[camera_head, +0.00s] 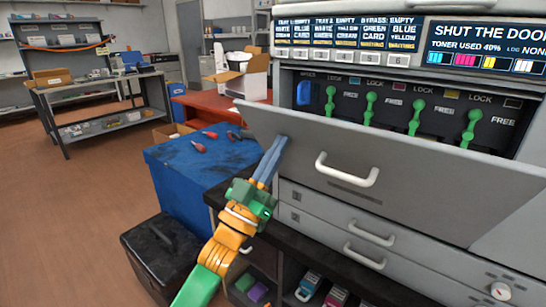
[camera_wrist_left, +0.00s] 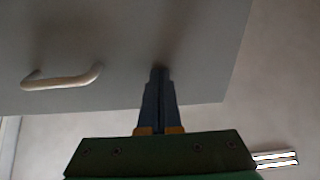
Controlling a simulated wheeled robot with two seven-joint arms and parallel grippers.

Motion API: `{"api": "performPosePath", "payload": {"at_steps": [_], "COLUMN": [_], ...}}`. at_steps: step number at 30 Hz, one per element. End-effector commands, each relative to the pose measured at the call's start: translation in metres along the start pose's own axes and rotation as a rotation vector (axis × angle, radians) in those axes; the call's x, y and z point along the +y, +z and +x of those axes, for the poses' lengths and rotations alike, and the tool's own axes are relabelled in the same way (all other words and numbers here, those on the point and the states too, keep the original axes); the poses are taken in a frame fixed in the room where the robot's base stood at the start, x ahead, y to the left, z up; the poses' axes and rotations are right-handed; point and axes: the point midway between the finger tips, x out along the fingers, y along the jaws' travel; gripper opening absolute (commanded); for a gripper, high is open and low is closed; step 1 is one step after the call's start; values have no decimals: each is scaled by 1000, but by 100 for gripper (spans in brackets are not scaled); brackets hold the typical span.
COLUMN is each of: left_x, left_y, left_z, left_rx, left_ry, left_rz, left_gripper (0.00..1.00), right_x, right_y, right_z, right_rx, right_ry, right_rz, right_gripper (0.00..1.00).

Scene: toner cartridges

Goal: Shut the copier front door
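The copier front door (camera_head: 300,145) is a wide grey panel with a white handle (camera_head: 347,170). It stands partly open, its top edge tilted out from the copier (camera_head: 490,90). The bay behind it shows green levers (camera_head: 416,115) and one blue lever (camera_head: 330,100). My left gripper (camera_head: 282,143) is shut and empty, its fingertips at the outer face of the door, left of the handle. In the left wrist view, the closed fingers (camera_wrist_left: 158,75) overlap the grey door (camera_wrist_left: 130,30) near its edge; I cannot tell whether they touch. My right gripper is out of view.
The copier's display (camera_head: 490,48) reads "SHUT THE DOOR". Drawers with handles (camera_head: 369,234) lie below the door. A blue-topped table (camera_head: 180,175) stands at left with small red items. A black bin (camera_head: 160,255) is on the floor. Open floor extends left.

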Motion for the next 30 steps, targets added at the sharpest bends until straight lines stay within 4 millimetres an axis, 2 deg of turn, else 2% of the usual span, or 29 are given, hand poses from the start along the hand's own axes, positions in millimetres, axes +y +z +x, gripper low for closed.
{"api": "performPosePath", "payload": {"at_steps": [4,12,15,30], "left_x": [0,0,0,-1], "left_y": [1,13,13,9], "left_z": [4,54,62,65], "left_rx": [3,2,1,0], "left_ry": [1,1,1,-2], "left_rz": [0,1,1,2], "left_gripper": [0,0,0,0], "right_x": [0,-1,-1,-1], "right_y": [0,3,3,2], "right_z": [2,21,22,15], "right_rx": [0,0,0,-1], "right_ry": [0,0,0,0], "right_rz": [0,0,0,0], "right_gripper": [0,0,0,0]}}
